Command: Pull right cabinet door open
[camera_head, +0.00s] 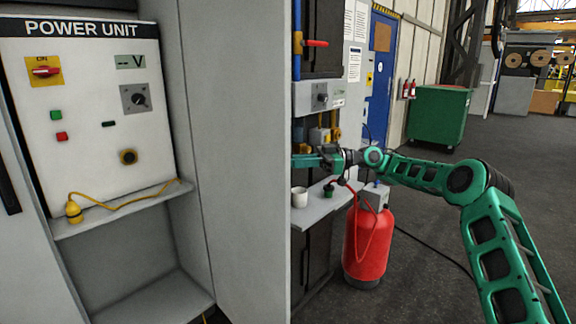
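The right cabinet door (240,150) is a tall plain grey panel in the middle of the head view. It stands swung out from the cabinet, and the interior shows to its left. No handle shows on the face turned to me. My gripper (306,161) reaches in from the right at the door's outer edge. Its green fingers point left and their tips pass out of sight behind that edge. Whether they touch the door or hold its handle is hidden, and whether they are open or shut does not show.
The cabinet holds a white power unit panel (90,115) above a shelf with a yellow plug (73,209). Right of the door are a ledge with a white cup (299,197) and a red cylinder (366,245) below my arm. Open floor lies at right.

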